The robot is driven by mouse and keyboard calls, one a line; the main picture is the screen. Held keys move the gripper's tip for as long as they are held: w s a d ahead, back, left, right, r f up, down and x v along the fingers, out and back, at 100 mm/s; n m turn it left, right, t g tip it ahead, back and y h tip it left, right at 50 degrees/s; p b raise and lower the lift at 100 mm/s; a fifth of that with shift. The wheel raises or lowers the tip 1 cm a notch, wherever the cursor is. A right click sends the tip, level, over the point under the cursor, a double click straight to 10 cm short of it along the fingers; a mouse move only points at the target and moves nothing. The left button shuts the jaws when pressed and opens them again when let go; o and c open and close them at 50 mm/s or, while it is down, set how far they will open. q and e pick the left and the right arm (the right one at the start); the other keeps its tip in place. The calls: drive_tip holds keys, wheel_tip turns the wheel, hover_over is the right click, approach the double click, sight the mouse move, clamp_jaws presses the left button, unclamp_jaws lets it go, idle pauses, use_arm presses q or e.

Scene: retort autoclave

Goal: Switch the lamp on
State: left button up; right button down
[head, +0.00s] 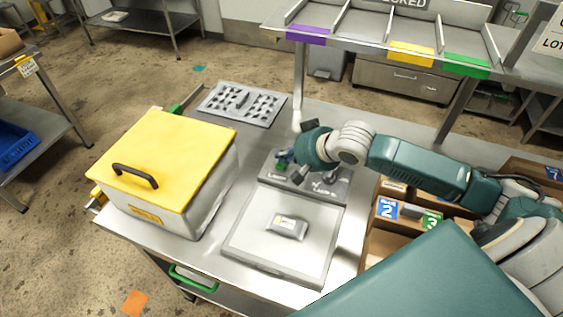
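A grey control panel (335,187) lies on the steel table, behind a flat pale plate that may be the lamp's light surface (255,240). I cannot tell whether it is lit. A small grey pouch with a yellow mark (287,227) lies on that plate. A small green part (281,163) shows at the panel's left end, partly hidden by my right gripper (295,153). This gripper is above the panel, its dark fingers spread apart, with nothing seen held. I cannot tell whether it touches the green part. My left gripper is out of view.
A white box with a yellow lid (165,155) stands left of the plate. A perforated grey tray (241,103) lies behind. Cardboard bins (393,248) stand at the right under my arm. A raised shelf with coloured labels (411,54) crosses the back.

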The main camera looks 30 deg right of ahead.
sight(284, 164)
drive_tip(key=shift+f, duration=0.55)
idle(0.7)
drive_tip(key=shift+r, duration=0.1)
drive_tip(key=shift+r+p, duration=0.9)
drive_tip(key=shift+p, duration=0.35)
wheel_tip(284, 164, up, 6)
drive_tip(key=p, duration=0.6)
drive_tip(key=shift+p, duration=0.3)
